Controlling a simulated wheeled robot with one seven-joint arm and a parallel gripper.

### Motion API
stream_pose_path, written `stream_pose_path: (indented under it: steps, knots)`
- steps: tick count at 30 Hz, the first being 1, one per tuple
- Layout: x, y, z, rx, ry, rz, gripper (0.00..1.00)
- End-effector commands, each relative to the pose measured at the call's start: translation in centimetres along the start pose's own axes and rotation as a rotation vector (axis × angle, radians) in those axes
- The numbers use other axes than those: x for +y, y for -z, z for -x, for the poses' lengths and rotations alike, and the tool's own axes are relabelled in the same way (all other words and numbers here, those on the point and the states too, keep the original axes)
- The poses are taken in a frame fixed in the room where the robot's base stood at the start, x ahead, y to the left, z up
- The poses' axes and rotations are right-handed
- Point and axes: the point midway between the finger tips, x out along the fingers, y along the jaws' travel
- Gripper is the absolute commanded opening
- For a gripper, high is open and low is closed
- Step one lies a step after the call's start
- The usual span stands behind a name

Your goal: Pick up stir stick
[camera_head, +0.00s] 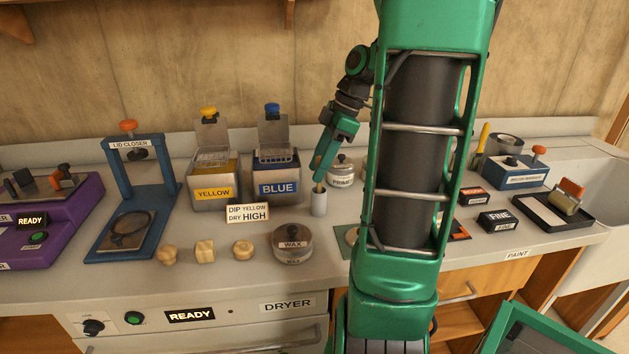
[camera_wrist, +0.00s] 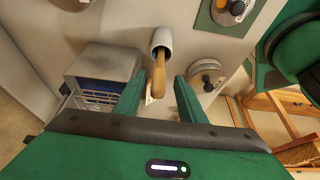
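The stir stick (camera_wrist: 158,77) is a light brown wooden stick standing in a small grey cylindrical holder (camera_head: 319,204). In the wrist view the holder (camera_wrist: 162,40) lies just beyond my fingertips. In the head view only a short bit of the stick (camera_head: 319,187) shows between the holder and my fingers. My gripper (camera_head: 322,170) is above the holder, pointing down. In the wrist view its green fingers (camera_wrist: 160,80) are open, one on each side of the stick, with a visible gap to each. The stick's lower end is hidden in the holder.
The blue paint tin (camera_head: 277,178) and yellow tin (camera_head: 214,185) stand left of the holder. The primer jar (camera_head: 341,172) is close behind right. The wax tin (camera_head: 293,243) and several wooden knobs (camera_head: 205,251) sit in front. My arm hides part of the counter.

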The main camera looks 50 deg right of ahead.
Motion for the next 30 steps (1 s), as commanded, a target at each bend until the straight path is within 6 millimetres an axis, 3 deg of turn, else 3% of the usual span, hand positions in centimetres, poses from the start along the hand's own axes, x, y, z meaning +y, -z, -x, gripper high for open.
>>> stream_pose_path:
  steps: [7,17,21,22,30]
  knots:
    - [0.4,0.0,-3.2,0.001,0.001,0.0,0.37]
    - [0.4,0.0,-3.8,0.0,0.0,-0.001,0.37]
    - [0.4,0.0,-3.8,0.0,0.0,0.0,0.03]
    - [0.4,0.0,-3.8,0.0,0.0,0.0,0.0]
    - [0.4,0.1,-3.8,0.0,0.0,0.001,0.0]
